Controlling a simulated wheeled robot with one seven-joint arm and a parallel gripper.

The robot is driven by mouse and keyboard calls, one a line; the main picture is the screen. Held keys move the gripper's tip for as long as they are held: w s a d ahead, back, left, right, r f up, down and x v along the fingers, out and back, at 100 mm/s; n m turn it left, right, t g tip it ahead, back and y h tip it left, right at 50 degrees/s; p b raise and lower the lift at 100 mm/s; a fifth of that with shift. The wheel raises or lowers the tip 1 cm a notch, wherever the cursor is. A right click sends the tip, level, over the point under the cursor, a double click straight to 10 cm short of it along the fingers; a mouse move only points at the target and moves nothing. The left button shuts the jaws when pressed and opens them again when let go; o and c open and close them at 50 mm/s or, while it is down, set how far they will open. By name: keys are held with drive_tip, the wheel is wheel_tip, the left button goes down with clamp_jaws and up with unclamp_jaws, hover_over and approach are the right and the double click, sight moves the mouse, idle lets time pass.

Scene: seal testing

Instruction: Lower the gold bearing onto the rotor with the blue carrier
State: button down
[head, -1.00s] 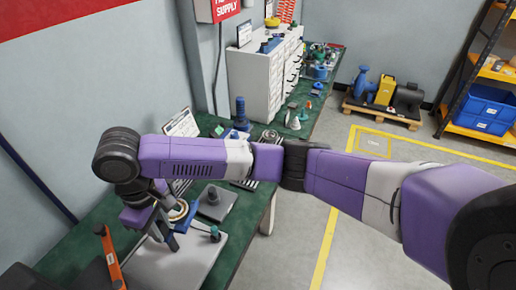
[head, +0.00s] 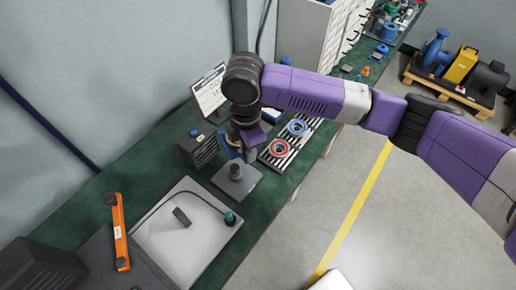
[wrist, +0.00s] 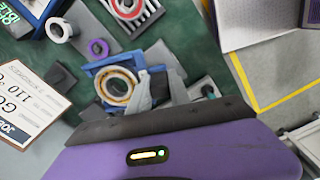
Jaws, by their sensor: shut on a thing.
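My gripper (head: 238,148) hangs from the arm's end and is shut on the gold bearing (wrist: 115,87), a ring with a pale inner race. In the wrist view, blue parts (wrist: 97,68) lie around and behind the bearing, and I cannot tell whether they are the carrier or finger parts. In the head view, a grey base (head: 237,185) with a short dark post (head: 236,171) stands just below and in front of the gripper. It is probably a rotor stand, but the gripper partly hides it. Contact between bearing and post cannot be made out.
A slotted rack (head: 272,163) at right holds a red ring (head: 279,148) and a blue ring (head: 297,127). A dark box (head: 198,148) and a sign (head: 210,90) stand at left.

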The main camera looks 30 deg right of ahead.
drive_tip(key=n, duration=0.1)
drive_tip(key=s+n+p, duration=0.1)
drive_tip(key=n, duration=0.3)
drive_tip(key=shift+s+d+r, duration=0.15)
drive_tip(key=shift+d, duration=0.2)
drive_tip(key=shift+s+d+f+n+b, duration=0.1)
drive_tip(key=shift+s+f+n+b, duration=0.2)
drive_tip(key=shift+f+n, duration=0.55)
drive_tip(key=shift+s+d+f+n+b, duration=0.1)
drive_tip(key=shift+f+n+b, duration=0.25)
drive_tip(key=shift+f+n, duration=0.45)
drive_tip(key=shift+s+d+f+n+b, duration=0.1)
drive_tip(key=shift+s+f+n+b, duration=0.2)
drive_tip(key=shift+f+n, duration=0.55)
drive_tip(key=shift+a+f, duration=0.1)
drive_tip(key=shift+a, duration=0.05)
drive_tip(key=shift+f+b, duration=1.7)
drive_tip(key=shift+f, duration=0.7)
drive_tip(key=shift+f+b, duration=0.35)
drive_tip(key=shift+f, duration=0.25)
drive_tip(key=shift+s, duration=0.1)
drive_tip(key=shift+s+d+p, duration=0.5)
drive_tip(key=shift+s+d, duration=2.75)
drive_tip(key=shift+s, duration=0.15)
